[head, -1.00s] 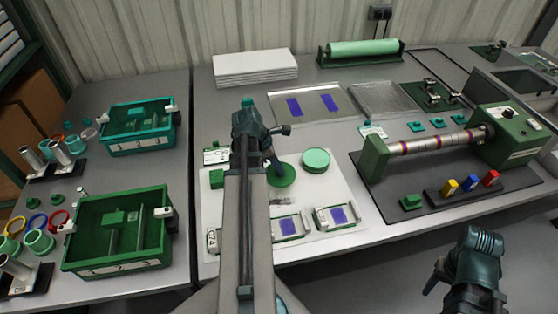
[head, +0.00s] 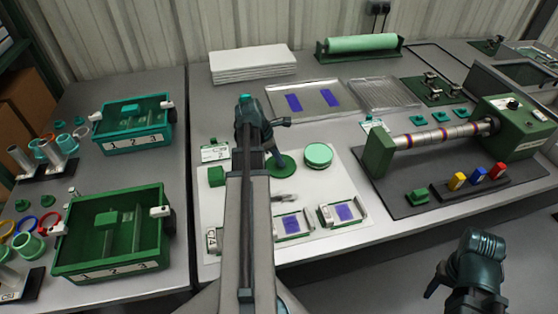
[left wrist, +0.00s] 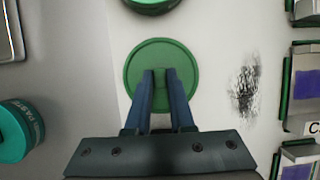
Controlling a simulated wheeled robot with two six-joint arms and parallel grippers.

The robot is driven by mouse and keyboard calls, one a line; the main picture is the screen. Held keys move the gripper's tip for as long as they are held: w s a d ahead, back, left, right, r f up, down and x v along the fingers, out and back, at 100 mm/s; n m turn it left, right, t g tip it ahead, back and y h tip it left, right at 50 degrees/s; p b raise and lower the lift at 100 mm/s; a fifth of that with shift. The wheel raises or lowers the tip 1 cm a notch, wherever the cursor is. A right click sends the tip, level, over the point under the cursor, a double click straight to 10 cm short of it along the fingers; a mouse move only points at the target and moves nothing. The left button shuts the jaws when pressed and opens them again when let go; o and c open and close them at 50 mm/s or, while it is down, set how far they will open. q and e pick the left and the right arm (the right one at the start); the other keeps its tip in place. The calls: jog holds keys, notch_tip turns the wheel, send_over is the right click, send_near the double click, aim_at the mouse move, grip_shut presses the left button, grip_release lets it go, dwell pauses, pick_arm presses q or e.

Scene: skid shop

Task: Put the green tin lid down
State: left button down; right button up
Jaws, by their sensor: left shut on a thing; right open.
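The green tin lid (head: 283,164) is a flat dark green disc with a raised rim. My left gripper (head: 270,160) is shut on it. In the left wrist view, both fingertips of my left gripper (left wrist: 160,76) meet the middle of the lid (left wrist: 160,52), probably at a knob or grip hidden between them. The lid is level over the white mat (head: 330,180); I cannot tell whether it touches. A round pale green tin (head: 318,155) stands just right of the lid. My right gripper (head: 449,283) is open and empty, low at the right, off the bench.
A dark smudge (left wrist: 244,85) marks the mat beside the lid. Small trays with purple patches (head: 342,213) stand at the mat's near edge. A teal tub (left wrist: 20,132) is close to my left gripper. A roller machine (head: 440,138) is at the right, green bins (head: 112,267) left.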

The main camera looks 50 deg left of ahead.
pick_arm(q)
jog(key=shift+f, duration=0.1)
jog(key=c, duration=0.8)
grip_release()
jog(key=shift+s+r+p, duration=0.1)
jog(key=shift+r+p, duration=0.25)
jog(key=shift+r, duration=0.1)
jog(key=p+v, duration=1)
jog(key=v, duration=0.1)
jog(key=shift+s+a+r, duration=0.1)
jog(key=shift+s+r, duration=0.05)
jog(key=shift+r, duration=0.05)
jog(key=shift+f, duration=0.1)
